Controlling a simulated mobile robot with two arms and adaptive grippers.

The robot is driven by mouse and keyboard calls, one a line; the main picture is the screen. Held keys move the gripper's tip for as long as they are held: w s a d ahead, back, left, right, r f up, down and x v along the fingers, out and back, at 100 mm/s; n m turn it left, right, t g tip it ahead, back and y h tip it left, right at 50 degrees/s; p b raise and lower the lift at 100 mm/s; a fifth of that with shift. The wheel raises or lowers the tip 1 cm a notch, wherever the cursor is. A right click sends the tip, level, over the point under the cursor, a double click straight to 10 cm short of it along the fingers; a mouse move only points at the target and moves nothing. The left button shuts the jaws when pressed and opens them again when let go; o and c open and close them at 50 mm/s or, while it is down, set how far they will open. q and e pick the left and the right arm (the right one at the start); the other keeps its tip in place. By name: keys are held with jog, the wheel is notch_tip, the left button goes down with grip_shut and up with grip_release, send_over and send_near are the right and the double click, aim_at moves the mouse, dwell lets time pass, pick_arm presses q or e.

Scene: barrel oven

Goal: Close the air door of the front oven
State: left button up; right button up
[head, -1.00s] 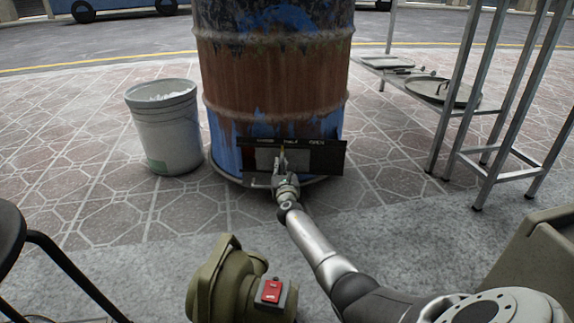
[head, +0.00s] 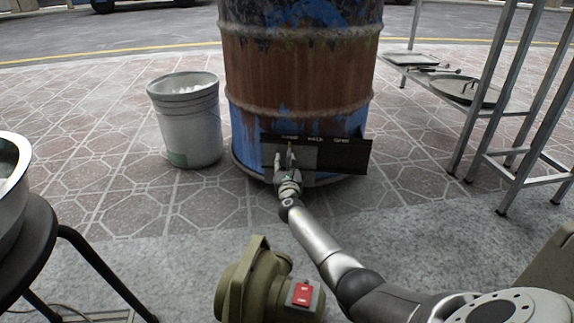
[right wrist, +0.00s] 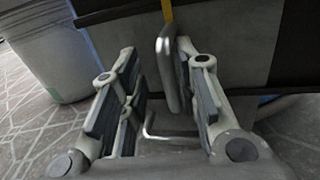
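The front oven is a rusty blue-brown barrel (head: 300,85) standing ahead. Low on it is a dark air door frame (head: 345,160) with small labels that seem to read close, half and open. The grey sliding air door (head: 307,158) sits toward the frame's left side, its yellow pointer (head: 290,147) under the leftmost label. My right gripper (head: 287,160) is at the door. In the right wrist view its fingers (right wrist: 156,60) are spread, with the door's metal handle (right wrist: 165,75) between them, close beside the right finger; contact is unclear. My left gripper is out of view.
A white bucket (head: 187,125) stands left of the barrel. A metal rack (head: 480,115) with pans is on the right. An olive blower (head: 255,285) with a red switch is in the foreground. A black stool (head: 35,245) carrying a metal pot (head: 12,190) is at left.

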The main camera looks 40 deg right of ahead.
jog(key=shift+d+r, duration=0.1)
jog(key=shift+r, duration=0.05)
jog(key=shift+s, duration=0.15)
jog(key=v, duration=0.7)
jog(key=shift+s, duration=0.1)
dwell(0.6)
